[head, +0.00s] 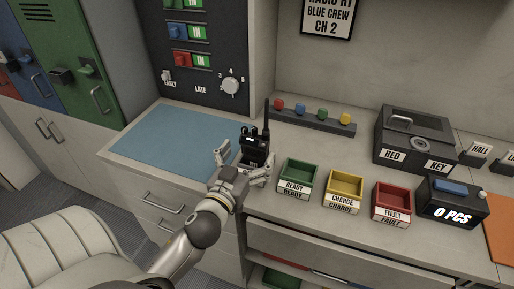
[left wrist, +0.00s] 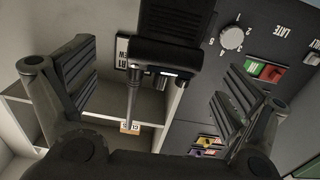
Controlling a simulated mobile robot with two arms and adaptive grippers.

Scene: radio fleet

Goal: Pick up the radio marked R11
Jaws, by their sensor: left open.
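A black radio (head: 256,142) with a tall antenna stands upright on or just above the counter, between the blue mat and the green tray. I cannot read any R11 mark on it. My left gripper (head: 247,163) is open, its fingers on either side at the radio's near side. In the left wrist view the dark radio (left wrist: 168,50) hangs in from the top, between the open fingers of the left gripper (left wrist: 155,88), with clear gaps on both sides. Whether it rests on the counter is hidden. My right gripper is in neither view.
A blue mat (head: 172,138) lies to the left. Green (head: 298,173), yellow (head: 344,184) and red (head: 392,195) trays stand close on the right, with a counter box (head: 452,201) beyond. A rack with coloured knobs (head: 312,117) is behind. A switch panel (head: 205,45) rises at the back left.

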